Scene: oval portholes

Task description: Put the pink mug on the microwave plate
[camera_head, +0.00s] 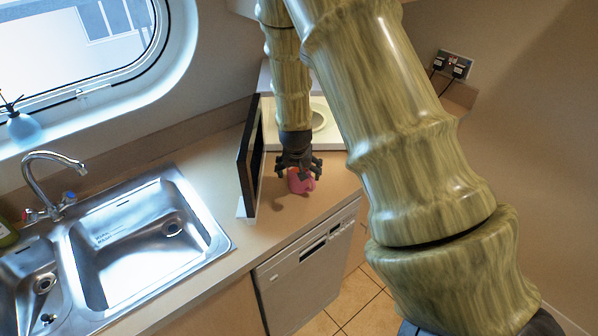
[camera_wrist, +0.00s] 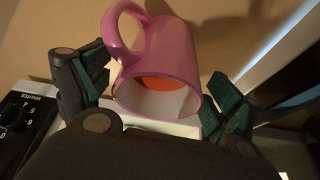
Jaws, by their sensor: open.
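The pink mug (camera_head: 301,184) stands on the counter in front of the microwave, partly hidden under my gripper (camera_head: 299,166). In the wrist view the mug (camera_wrist: 168,52) lies between the two green-padded fingers of my gripper (camera_wrist: 160,88), with its handle to the upper left. Its inside is pale with an orange-red patch. The fingers are open, with gaps beside the mug. The microwave (camera_head: 275,133) has its dark door (camera_head: 250,160) swung open. Its pale round plate (camera_head: 319,118) shows partly behind my arm.
A steel sink (camera_head: 130,240) with a tap is at left. A dishwasher (camera_head: 310,265) sits under the counter (camera_head: 280,218). Bare counter lies in front of the mug. A wall socket (camera_head: 453,65) is at right. The wrist view shows a dark dial panel (camera_wrist: 22,120) at left.

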